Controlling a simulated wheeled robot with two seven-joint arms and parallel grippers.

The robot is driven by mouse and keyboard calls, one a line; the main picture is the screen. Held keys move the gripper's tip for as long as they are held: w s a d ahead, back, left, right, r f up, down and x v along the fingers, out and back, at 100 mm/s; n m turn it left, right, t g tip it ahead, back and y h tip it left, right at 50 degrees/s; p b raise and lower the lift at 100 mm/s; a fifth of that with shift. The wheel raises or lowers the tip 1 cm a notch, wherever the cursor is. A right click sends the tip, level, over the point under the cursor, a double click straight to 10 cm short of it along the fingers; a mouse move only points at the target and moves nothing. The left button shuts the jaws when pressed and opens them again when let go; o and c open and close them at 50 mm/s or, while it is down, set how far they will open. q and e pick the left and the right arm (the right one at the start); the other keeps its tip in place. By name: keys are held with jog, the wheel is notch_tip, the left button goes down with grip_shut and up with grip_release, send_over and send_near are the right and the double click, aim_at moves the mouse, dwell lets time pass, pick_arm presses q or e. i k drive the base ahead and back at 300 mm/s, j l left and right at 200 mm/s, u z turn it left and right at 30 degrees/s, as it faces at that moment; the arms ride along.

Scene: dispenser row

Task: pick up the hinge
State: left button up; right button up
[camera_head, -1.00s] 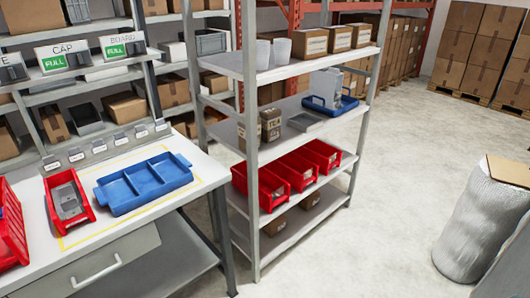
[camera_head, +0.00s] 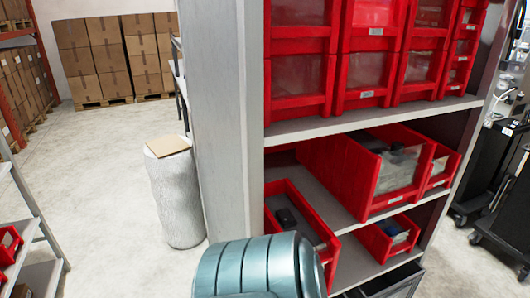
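I cannot make out a hinge for sure in the head view. An open red bin (camera_head: 335,225) on the lower shelf holds a small dark part (camera_head: 287,218), whose kind I cannot tell; the front of this bin is partly hidden. A larger open red bin (camera_head: 362,192) stands to its right and further back, with greyish parts (camera_head: 398,168) inside, too indistinct to name. A smaller red bin (camera_head: 378,243) at the lower right holds small packed items. Neither gripper shows.
Red bins with clear fronts (camera_head: 300,85) fill the upper shelf. A grey upright panel (camera_head: 210,110) edges the rack on its left. Left of it are open floor (camera_head: 95,185), a wrapped roll (camera_head: 178,195) and stacked cartons (camera_head: 110,60). Dark carts (camera_head: 500,190) stand at the right.

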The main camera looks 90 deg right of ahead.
aim_at(303, 234)
jog(key=z, duration=0.45)
jog(key=l+z, duration=0.15)
jog(key=z, duration=0.25)
jog(key=k+l+z, duration=0.1)
jog(key=z, duration=0.8)
jog(key=l+z, duration=0.15)
jog(key=z, duration=0.7)
jog(key=i+l, duration=0.05)
